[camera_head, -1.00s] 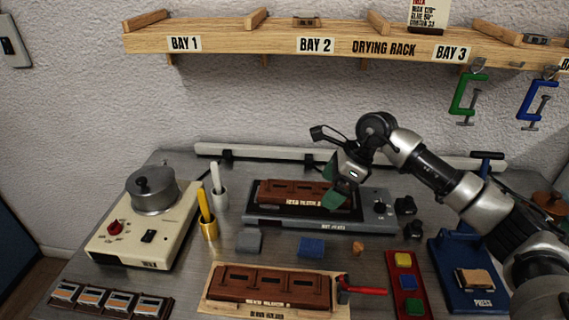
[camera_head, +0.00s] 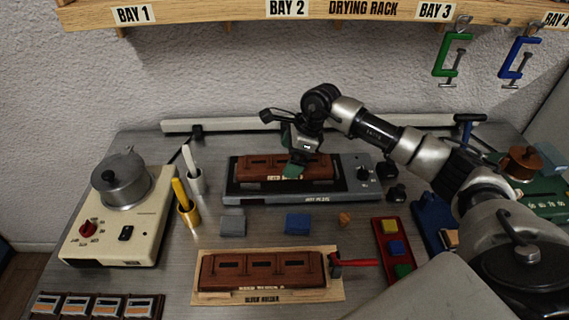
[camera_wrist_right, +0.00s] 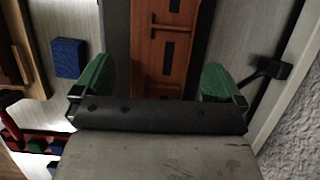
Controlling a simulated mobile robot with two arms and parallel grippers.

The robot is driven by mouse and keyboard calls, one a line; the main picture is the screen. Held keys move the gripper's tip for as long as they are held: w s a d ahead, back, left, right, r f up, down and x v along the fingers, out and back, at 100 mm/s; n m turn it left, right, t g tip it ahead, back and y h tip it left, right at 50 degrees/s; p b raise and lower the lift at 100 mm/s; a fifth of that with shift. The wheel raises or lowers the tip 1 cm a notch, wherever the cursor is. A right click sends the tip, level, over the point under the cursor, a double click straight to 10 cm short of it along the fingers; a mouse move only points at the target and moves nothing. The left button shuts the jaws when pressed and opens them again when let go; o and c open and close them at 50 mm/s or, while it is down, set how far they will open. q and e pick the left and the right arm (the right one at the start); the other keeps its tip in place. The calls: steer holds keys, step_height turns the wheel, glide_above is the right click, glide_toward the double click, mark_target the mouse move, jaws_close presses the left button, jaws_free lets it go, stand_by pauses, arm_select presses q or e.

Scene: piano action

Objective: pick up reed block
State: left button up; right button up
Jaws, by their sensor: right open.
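A long reddish-brown reed block (camera_head: 258,166) with dark slots lies on the grey and black hot plate (camera_head: 240,190) at the back middle. A similar brown block (camera_head: 262,267) lies on the wooden holder board (camera_head: 213,297) at the front. My right gripper (camera_head: 293,170) is over the block on the hot plate, right of its middle, and hides part of it. In the right wrist view, the green fingertips (camera_wrist_right: 157,82) are open with the reddish-brown block (camera_wrist_right: 160,55) between them, not gripped. Whether they reach down beside it is unclear. My left gripper is not in view.
A cream heater with a metal pot (camera_head: 122,180) stands left. Yellow and white sticks in cups (camera_head: 188,205) are beside the hot plate. Grey (camera_head: 233,222) and blue (camera_head: 297,222) blocks lie between plate and board. A red tray (camera_head: 392,250) is right. A shelf (camera_head: 220,12) hangs above.

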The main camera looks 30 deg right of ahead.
steer(key=shift+x, duration=1.15)
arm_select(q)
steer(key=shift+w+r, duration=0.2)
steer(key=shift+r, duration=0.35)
arm_select(e)
steer(key=shift+a+f, duration=0.1)
steer(key=shift+f, duration=0.25)
steer(key=shift+r, duration=0.1)
steer(key=c, duration=1.2)
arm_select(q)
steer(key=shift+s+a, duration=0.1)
arm_select(e)
steer(key=shift+o, duration=0.2)
steer(key=shift+r, duration=0.1)
steer(key=shift+w+r, duration=0.1)
steer(key=shift+r, duration=0.5)
step_height(320, 180, up, 3)
steer(key=shift+f+b, duration=0.1)
steer(key=shift+b, duration=0.6)
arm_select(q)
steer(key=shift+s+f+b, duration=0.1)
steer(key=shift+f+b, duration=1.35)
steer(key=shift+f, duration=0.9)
arm_select(e)
steer(key=s+d+r, duration=0.6)
steer(key=s+d, duration=0.1)
steer(key=d, duration=0.2)
steer(key=shift+s+r, duration=0.3)
steer(key=shift+r, duration=0.05)
